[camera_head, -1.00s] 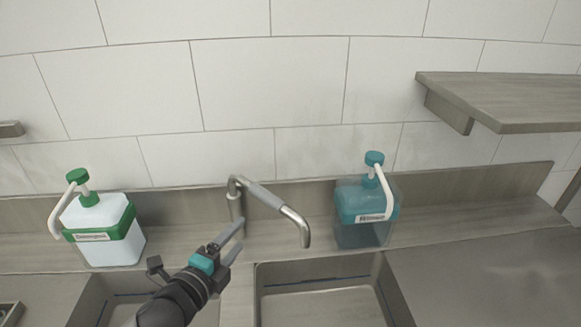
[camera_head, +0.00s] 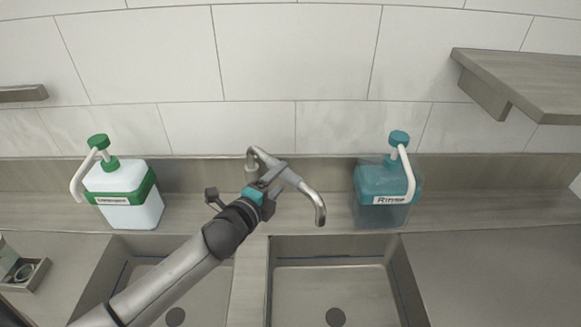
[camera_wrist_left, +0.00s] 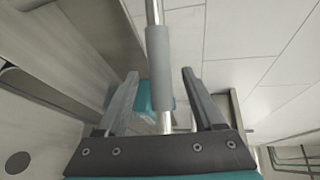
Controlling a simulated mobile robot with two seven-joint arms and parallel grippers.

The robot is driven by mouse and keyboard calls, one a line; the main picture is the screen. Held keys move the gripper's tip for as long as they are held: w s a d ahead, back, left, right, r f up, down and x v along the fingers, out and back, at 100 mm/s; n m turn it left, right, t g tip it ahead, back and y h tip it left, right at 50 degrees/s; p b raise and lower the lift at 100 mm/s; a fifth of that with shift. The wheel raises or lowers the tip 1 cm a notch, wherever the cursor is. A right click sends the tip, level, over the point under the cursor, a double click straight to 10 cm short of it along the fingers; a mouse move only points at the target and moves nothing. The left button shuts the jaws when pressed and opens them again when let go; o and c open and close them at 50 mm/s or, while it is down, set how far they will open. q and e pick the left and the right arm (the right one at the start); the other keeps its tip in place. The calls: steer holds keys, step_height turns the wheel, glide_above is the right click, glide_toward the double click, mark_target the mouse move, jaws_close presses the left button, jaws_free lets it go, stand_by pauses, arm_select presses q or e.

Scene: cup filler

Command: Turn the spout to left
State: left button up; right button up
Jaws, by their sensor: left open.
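The metal spout (camera_head: 316,203) rises from the back ledge and bends over to the right, its tip near the back edge of the right basin. My left gripper (camera_head: 276,175) is at the spout's middle stretch, coming from the front left. In the left wrist view, the spout's grey sleeve (camera_wrist_left: 159,60) runs between the two open fingers of the gripper (camera_wrist_left: 160,74), with gaps on both sides. My gripper partly hides the spout in the head view. My right gripper is not in view.
A green-and-white soap dispenser (camera_head: 122,197) stands on the ledge at left, and a teal rinse dispenser (camera_head: 386,190) stands right of the spout. The right basin (camera_head: 335,287) looks empty. A shelf (camera_head: 530,80) juts from the wall at upper right.

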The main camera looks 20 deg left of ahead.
arm_select(q)
steer(key=w+f, duration=0.1)
steer(key=w, duration=0.5)
steer(key=shift+w, duration=0.35)
steer(key=shift+d+f, duration=0.1)
jaws_close()
stand_by(1.1)
